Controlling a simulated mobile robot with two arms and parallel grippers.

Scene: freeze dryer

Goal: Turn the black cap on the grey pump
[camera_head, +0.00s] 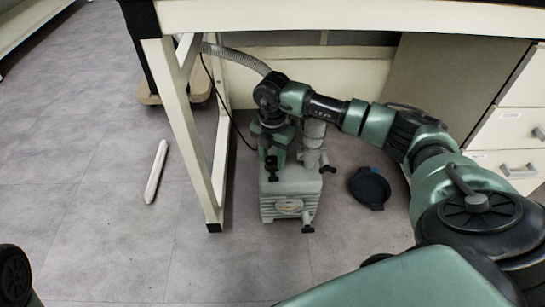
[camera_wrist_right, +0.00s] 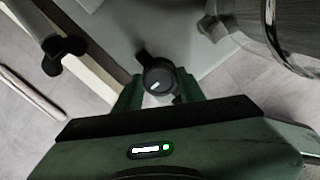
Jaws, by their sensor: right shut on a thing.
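The grey pump (camera_head: 290,203) stands on the floor under the bench. My right arm reaches over it, with my right gripper (camera_head: 275,153) pointing down at its upper left part. In the right wrist view, the round black cap (camera_wrist_right: 158,79), with a white mark on top, sits between the two green fingers of my right gripper (camera_wrist_right: 158,90), which is shut on it. In the head view the gripper hides the cap. My left gripper is not in view.
A white bench leg (camera_head: 188,130) stands just left of the pump, and a ribbed hose (camera_head: 236,54) runs behind. A dark round lid-like object (camera_head: 370,187) lies right of the pump. A white rod (camera_head: 156,171) lies on the floor left. White drawers (camera_head: 508,135) stand at right.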

